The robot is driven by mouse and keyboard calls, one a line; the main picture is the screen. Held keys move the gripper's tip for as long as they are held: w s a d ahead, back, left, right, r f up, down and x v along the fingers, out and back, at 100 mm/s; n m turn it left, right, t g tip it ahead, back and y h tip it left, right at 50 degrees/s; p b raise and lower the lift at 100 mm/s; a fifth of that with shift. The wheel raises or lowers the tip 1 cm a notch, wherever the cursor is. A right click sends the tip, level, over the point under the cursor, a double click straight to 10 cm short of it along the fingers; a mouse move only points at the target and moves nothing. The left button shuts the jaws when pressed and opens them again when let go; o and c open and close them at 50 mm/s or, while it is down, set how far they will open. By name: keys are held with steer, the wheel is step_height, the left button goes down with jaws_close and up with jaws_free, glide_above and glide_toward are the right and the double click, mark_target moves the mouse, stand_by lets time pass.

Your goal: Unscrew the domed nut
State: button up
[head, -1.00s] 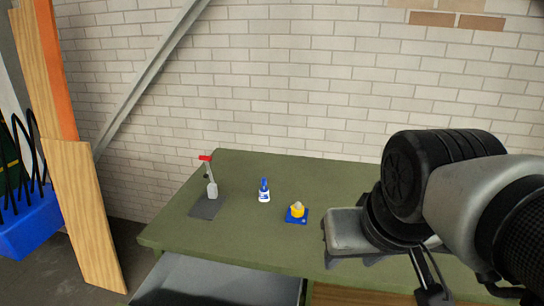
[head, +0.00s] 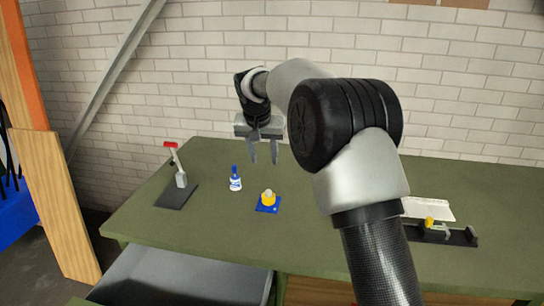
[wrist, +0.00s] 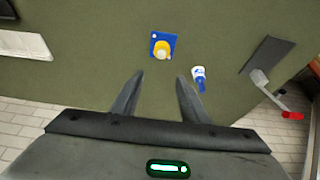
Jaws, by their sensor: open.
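The domed nut (head: 268,196) looks like a small yellow piece with a pale rounded top. It stands on a blue square base (head: 262,208) on the green table. In the wrist view the nut (wrist: 162,49) and its blue base (wrist: 153,37) lie beyond my fingertips, a little above the middle of the picture. My gripper (head: 264,160) is open and empty, fingers pointing down, above the table and apart from the nut. Its two fingers also show in the wrist view (wrist: 158,78).
A white and blue bottle (head: 235,180) stands left of the nut. A grey plate with a red-handled lever (head: 175,196) is further left. A black fixture with a yellow part (head: 445,234) and a white sheet (head: 430,208) lie at right. An open grey drawer (head: 185,277) sticks out in front.

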mark_target(269, 189)
steer(key=x, duration=1.8)
steer(key=shift+w+a+f+p, duration=0.15)
steer(key=shift+w+p, duration=0.05)
steer(key=shift+p, duration=0.15)
steer(key=c, duration=0.9)
steer(key=o, duration=0.6)
steer(key=shift+w, duration=0.4)
